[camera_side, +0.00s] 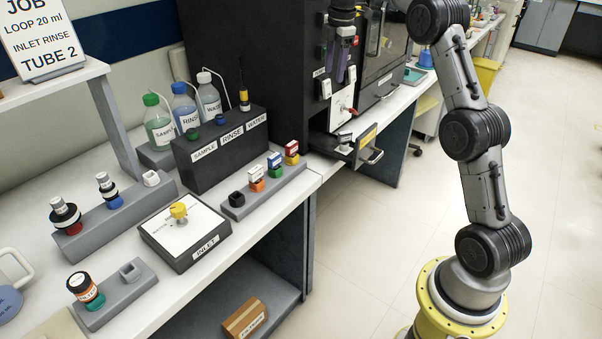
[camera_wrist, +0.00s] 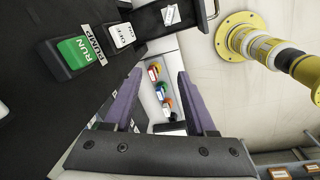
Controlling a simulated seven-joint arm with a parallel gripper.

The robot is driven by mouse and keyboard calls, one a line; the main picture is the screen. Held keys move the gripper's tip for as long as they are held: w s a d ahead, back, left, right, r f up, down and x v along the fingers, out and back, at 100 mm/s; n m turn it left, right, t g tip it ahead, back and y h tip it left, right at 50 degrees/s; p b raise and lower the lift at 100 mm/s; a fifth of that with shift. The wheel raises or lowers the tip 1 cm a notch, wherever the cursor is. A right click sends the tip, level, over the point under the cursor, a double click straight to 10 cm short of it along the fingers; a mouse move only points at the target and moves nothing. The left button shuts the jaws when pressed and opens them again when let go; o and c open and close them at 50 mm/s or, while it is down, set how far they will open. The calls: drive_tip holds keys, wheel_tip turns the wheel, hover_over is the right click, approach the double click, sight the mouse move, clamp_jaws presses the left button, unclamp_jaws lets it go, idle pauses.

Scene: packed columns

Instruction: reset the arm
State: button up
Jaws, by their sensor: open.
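My gripper (camera_side: 338,62) hangs at the top centre of the side view, in front of the dark instrument cabinet (camera_side: 250,60). In the wrist view its two purple fingers (camera_wrist: 160,78) stand apart with nothing between them. My arm reaches up from its yellow base at the right and bends over toward the cabinet. Small coloured blocks on a grey rack (camera_wrist: 160,88) show below, in the gap between the fingers.
A green RUN button (camera_wrist: 75,55) marked PUMP is close by on the cabinet. A drawer (camera_side: 358,150) juts out below the gripper. Bottles (camera_side: 185,108), the INLET box (camera_side: 185,235) and column racks (camera_side: 110,208) stand on the bench. Floor (camera_side: 380,240) between bench and base is clear.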

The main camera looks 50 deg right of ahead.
drive_tip(key=s+a+r+t, duration=0.1)
drive_tip(key=s+a+r, duration=0.4)
drive_tip(key=a+r, duration=0.5)
drive_tip(key=s+a+r+m+t, duration=0.1)
drive_tip(key=s+a+r+t, duration=0.1)
drive_tip(key=s+a, duration=0.9)
drive_tip(key=s+a+f+m, duration=0.2)
drive_tip(key=s+f+m, duration=0.4)
drive_tip(key=s+f, duration=0.1)
drive_tip(key=s+a+f+m+t, duration=0.1)
drive_tip(key=s+a+f+m, duration=0.2)
drive_tip(key=s+f+m, duration=0.3)
drive_tip(key=s+f, duration=0.1)
drive_tip(key=s, duration=0.2)
drive_tip(key=shift+s+a+f+y, duration=0.2)
drive_tip(key=shift+s+y, duration=0.05)
drive_tip(key=shift+y, duration=0.15)
